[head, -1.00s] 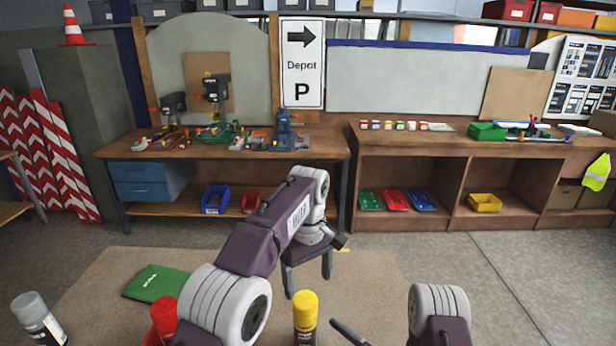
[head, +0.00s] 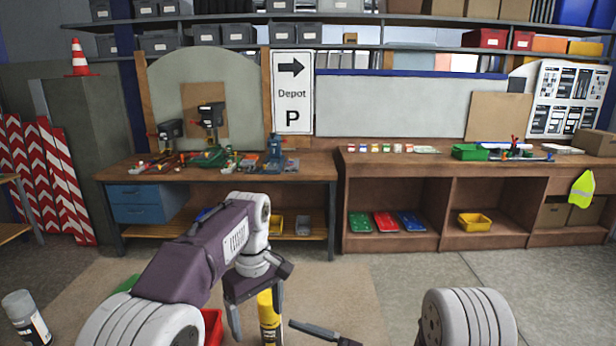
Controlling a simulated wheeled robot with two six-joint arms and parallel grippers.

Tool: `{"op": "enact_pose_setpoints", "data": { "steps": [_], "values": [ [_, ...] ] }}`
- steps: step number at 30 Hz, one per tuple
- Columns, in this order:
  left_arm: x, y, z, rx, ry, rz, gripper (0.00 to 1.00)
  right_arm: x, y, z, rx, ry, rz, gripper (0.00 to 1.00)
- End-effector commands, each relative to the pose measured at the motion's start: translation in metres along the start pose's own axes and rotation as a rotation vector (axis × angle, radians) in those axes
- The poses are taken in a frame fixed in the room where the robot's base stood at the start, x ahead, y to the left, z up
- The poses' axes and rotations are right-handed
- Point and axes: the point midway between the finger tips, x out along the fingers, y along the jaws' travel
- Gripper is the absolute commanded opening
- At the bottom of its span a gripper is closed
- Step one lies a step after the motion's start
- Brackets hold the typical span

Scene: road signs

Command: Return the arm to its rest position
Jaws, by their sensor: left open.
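My left arm comes in from the lower left, in front of the workbench. Its gripper (head: 256,310) points down with its two dark fingers apart. A yellow can (head: 268,320) shows between and behind the fingers in the picture; I cannot tell whether they surround it, and nothing is clearly gripped. My right arm shows at the lower right. A dark finger-like bar at the bottom centre appears to be part of my right gripper (head: 318,332), which is mostly cut off.
A white-capped can (head: 25,318) stands at the lower left on a tan surface (head: 345,290). A red thing (head: 213,325) is partly hidden by my left arm. Behind are a cluttered workbench (head: 310,168) and open shelving with a yellow bin (head: 474,222).

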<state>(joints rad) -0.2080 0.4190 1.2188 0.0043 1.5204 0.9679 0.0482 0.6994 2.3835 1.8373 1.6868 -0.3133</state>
Motion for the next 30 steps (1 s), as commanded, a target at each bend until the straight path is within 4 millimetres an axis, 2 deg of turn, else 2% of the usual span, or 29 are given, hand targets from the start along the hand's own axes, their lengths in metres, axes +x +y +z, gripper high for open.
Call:
{"op": "enact_pose_setpoints", "data": {
  "steps": [2,5,6,7,8,9,10,11,12,13,15,17,19,21,30],
  "values": [
    [0.017,-0.024,0.000,0.004,-0.009,-0.008,0.83,0.003,0.037,0.018,-0.066,0.006,0.180,0.84],
    [0.048,-0.059,0.005,0.045,-0.020,-0.011,0.83,-0.016,0.103,0.028,-0.186,0.072,0.496,0.84],
    [0.064,-0.076,0.010,0.073,-0.024,-0.011,0.83,-0.034,0.130,0.024,-0.254,0.124,0.643,0.84],
    [0.076,-0.088,0.014,0.100,-0.026,-0.009,0.83,-0.051,0.147,0.017,-0.312,0.172,0.755,0.84],
    [0.089,-0.100,0.020,0.131,-0.027,-0.007,0.83,-0.071,0.161,0.009,-0.376,0.226,0.865,0.84],
    [0.107,-0.116,0.029,0.177,-0.029,-0.005,0.83,-0.101,0.173,-0.006,-0.471,0.309,1.007,0.84],
    [0.120,-0.128,0.036,0.216,-0.028,-0.002,0.83,-0.124,0.176,-0.017,-0.546,0.374,1.105,0.84],
    [0.133,-0.138,0.043,0.257,-0.027,0.001,0.83,-0.147,0.174,-0.029,-0.623,0.440,1.196,0.84],
    [0.148,-0.151,0.053,0.316,-0.024,0.005,0.83,-0.174,0.165,-0.043,-0.725,0.525,1.301,0.84],
    [0.158,-0.159,0.060,0.362,-0.021,0.007,0.83,-0.193,0.156,-0.053,-0.796,0.583,1.369,0.84],
    [0.178,-0.173,0.075,0.471,-0.012,0.012,0.83,-0.226,0.131,-0.070,-0.945,0.692,1.497,0.84],
    [0.191,-0.178,0.080,0.554,0.004,0.020,0.83,-0.242,0.111,-0.083,-1.045,0.752,1.572,0.84],
    [0.195,-0.172,0.073,0.643,0.057,0.045,0.83,-0.250,0.089,-0.092,-1.150,0.811,1.609,0.84],
    [0.193,-0.163,0.064,0.709,0.107,0.064,0.83,-0.248,0.076,-0.096,-1.192,0.857,1.589,0.84],
    [0.193,-0.162,0.063,0.738,0.109,0.063,0.83,-0.247,0.076,-0.097,-1.183,0.865,1.579,0.84]
  ]
}}
